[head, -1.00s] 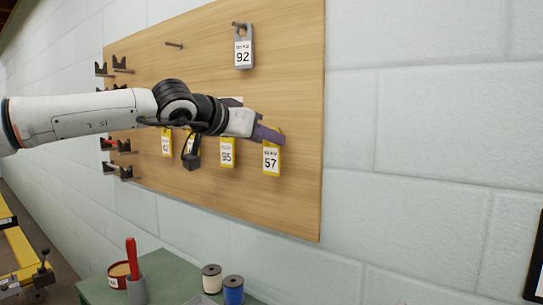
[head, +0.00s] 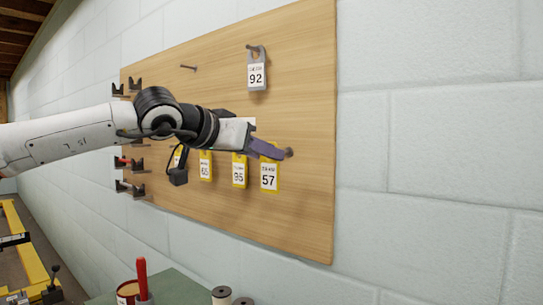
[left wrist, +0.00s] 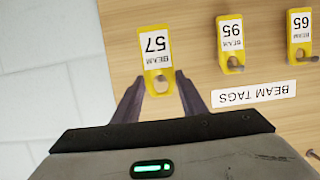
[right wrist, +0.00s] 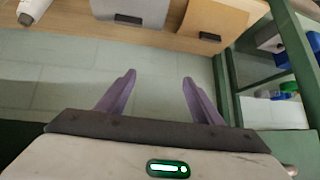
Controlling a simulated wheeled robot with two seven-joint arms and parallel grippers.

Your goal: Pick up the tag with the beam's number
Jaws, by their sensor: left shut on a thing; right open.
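My left gripper (head: 268,150) is shut on the yellow tag marked 57 (head: 269,178). The tag hangs upright below the fingers in front of the board, and a bare peg (head: 288,152) shows just right of the fingertips. In the left wrist view the 57 tag (left wrist: 157,45) appears upside down, with its holed end between the fingers and no peg in the hole. Yellow tags 95 (head: 239,171) and 65 (head: 205,166) hang to its left. A grey tag 92 (head: 257,72) hangs higher up. My right gripper (right wrist: 159,76) is open and empty.
The wooden board (head: 305,90) is fixed to a pale block wall. A "BEAM TAGS" label (left wrist: 253,94) sits on it. Black hooks (head: 135,86) line its left side. A red-handled tool (head: 142,278) and spools (head: 222,295) stand on a green surface below.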

